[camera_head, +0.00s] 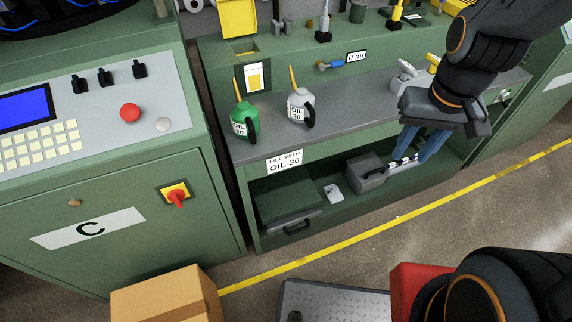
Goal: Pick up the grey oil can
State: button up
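The grey oil can (300,102) stands upright on the grey bench top, with a yellow spout, a black handle and an "OIL 30" label. A green oil can (246,121) of the same shape stands to its left. My gripper (414,158) is at the right, in front of the bench edge, with its blue fingers pointing down. The fingers look apart with nothing between them. It is well to the right of the grey can and not touching it.
A grey box (366,172) sits on the shelf below. A control cabinet (120,215) stands left; a cardboard box (165,296) is on the floor. Bench space right of the grey can is clear.

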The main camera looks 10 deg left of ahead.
aim_at(300, 102)
jog(key=z, duration=0.55)
jog(key=k, duration=0.5)
jog(key=u, duration=1.55)
jog(key=i, duration=0.5)
